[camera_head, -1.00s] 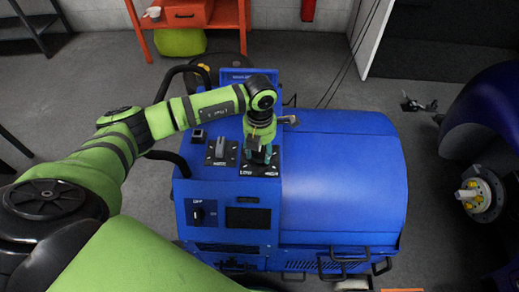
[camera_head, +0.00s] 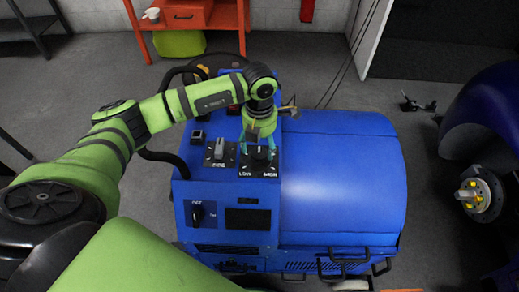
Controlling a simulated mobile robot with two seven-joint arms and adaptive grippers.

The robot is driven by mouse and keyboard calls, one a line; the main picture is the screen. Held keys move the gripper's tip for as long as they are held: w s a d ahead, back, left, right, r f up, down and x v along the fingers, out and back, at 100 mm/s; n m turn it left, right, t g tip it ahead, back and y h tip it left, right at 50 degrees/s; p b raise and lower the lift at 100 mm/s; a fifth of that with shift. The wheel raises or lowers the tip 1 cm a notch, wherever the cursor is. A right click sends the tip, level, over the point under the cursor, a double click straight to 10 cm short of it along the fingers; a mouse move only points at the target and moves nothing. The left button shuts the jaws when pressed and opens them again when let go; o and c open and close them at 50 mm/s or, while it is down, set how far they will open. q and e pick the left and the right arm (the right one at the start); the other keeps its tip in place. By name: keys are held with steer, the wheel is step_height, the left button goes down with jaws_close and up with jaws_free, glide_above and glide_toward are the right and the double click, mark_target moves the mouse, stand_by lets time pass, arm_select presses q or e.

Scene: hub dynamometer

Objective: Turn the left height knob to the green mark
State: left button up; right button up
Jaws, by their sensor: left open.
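On top of the blue machine (camera_head: 345,180) is a control panel. A black plate with blurred white lettering at its front corners carries a dark round knob (camera_head: 259,158). To its left, another black plate carries a grey lever-like knob (camera_head: 220,149). My left gripper (camera_head: 258,151) comes down over the right-hand plate. Its teal fingertips are apart, one on each side of the dark knob; I cannot tell whether they touch it. I see no green mark, and the gripper hides the back of that plate. My right gripper is not in view.
A small black switch (camera_head: 198,137) stands at the panel's left rear. A dark selector knob (camera_head: 197,213) is on the machine's front face. Black tube rails run along its left side. An orange bench (camera_head: 197,15) stands behind, and a wheel hub (camera_head: 479,196) is at right.

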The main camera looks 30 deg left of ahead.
mark_target(260, 153)
arm_select(q)
step_height(260, 153, up, 8)
steer(key=shift+r, duration=0.25)
stand_by(0.5)
